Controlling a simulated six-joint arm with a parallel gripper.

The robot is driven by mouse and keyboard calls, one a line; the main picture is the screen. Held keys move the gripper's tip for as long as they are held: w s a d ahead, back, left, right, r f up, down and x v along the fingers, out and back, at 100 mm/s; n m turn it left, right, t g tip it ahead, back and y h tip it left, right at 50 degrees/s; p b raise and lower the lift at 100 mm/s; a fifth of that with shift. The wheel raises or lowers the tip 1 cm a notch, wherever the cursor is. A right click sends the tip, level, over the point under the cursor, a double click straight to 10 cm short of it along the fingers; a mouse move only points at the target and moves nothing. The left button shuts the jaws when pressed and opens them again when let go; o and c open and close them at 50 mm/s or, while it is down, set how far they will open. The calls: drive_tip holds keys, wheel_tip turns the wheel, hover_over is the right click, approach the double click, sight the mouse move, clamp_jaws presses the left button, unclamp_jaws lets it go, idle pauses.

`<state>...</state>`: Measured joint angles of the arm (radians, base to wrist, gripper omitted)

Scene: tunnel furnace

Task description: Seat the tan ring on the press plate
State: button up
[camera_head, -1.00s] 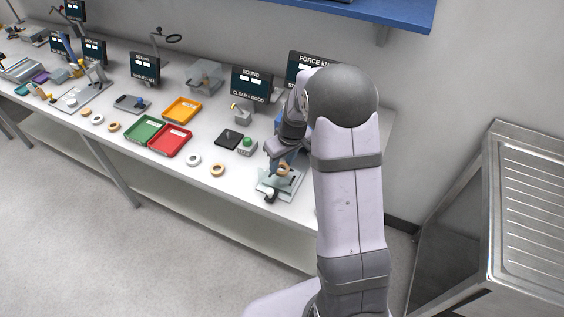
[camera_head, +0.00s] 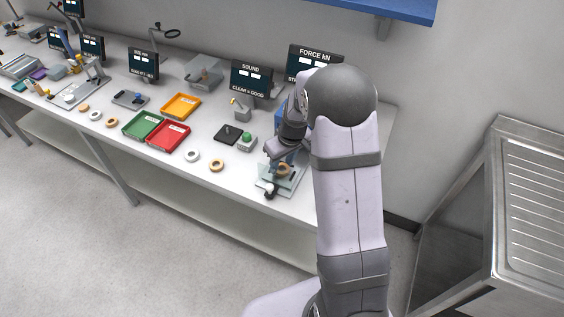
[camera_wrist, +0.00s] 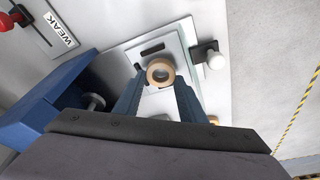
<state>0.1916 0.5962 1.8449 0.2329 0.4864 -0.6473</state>
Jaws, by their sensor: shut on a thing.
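The tan ring (camera_wrist: 160,72) is between the fingertips of my gripper (camera_wrist: 161,79) in the wrist view. My gripper is shut on it. The ring also shows in the head view (camera_head: 283,170), with its opening visible. The press plate (camera_wrist: 175,45) is a pale plate with a dark slot, and the ring is over it. I cannot tell whether the ring touches the plate. In the head view the glassy press base (camera_head: 268,182) shows below the ring, and my arm covers part of the press.
The blue press body (camera_wrist: 50,105) stands close to the left of my gripper in the wrist view. In the head view, a white ring (camera_head: 191,156), another tan ring (camera_head: 216,165) and a red tray (camera_head: 168,137) lie to the left.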

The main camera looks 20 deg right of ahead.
drive_tip(key=shift+f+b, duration=0.4)
idle(0.3)
drive_tip(key=o, duration=0.9)
drive_tip(key=shift+s+f, duration=0.1)
drive_tip(key=shift+r, duration=0.45)
drive_tip(key=shift+b+v, duration=0.95)
drive_tip(key=shift+v, duration=2.4)
drive_tip(key=shift+d, duration=0.15)
